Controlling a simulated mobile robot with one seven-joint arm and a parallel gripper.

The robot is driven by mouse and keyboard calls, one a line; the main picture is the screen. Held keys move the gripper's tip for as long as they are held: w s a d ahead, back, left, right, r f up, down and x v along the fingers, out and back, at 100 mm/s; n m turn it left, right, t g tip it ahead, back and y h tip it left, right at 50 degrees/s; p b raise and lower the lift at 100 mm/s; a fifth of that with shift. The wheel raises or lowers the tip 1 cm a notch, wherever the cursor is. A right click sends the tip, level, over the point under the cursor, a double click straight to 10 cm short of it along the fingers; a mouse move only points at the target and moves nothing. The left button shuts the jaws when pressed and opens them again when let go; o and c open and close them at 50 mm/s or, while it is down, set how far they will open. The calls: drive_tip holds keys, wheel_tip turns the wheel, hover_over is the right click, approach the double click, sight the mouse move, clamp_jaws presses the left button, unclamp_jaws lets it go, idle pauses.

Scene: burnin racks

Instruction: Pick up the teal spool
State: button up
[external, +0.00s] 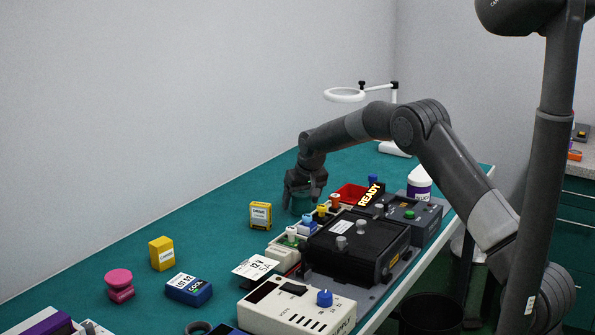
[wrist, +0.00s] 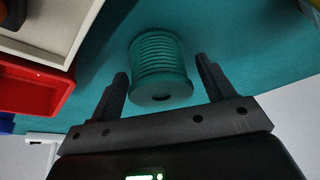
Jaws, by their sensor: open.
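The teal spool (wrist: 160,68) stands on the teal bench top, its ribbed side and one flange with a dark centre hole showing in the wrist view. My gripper (wrist: 163,78) is open, with one finger on each side of the spool and a gap on both sides. In the external view, my gripper (external: 304,201) points down over the bench. The teal spool (external: 301,203) is partly hidden there behind the fingers and blends with the bench colour.
A red tray (external: 350,192) and a row of coloured pegs stand just right of my gripper. A yellow box (external: 260,215) stands to its left. A black device (external: 355,245) and a cream unit (external: 297,309) fill the bench's front.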

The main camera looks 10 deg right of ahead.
drive_tip(key=c, duration=1)
drive_tip(key=shift+r, duration=0.1)
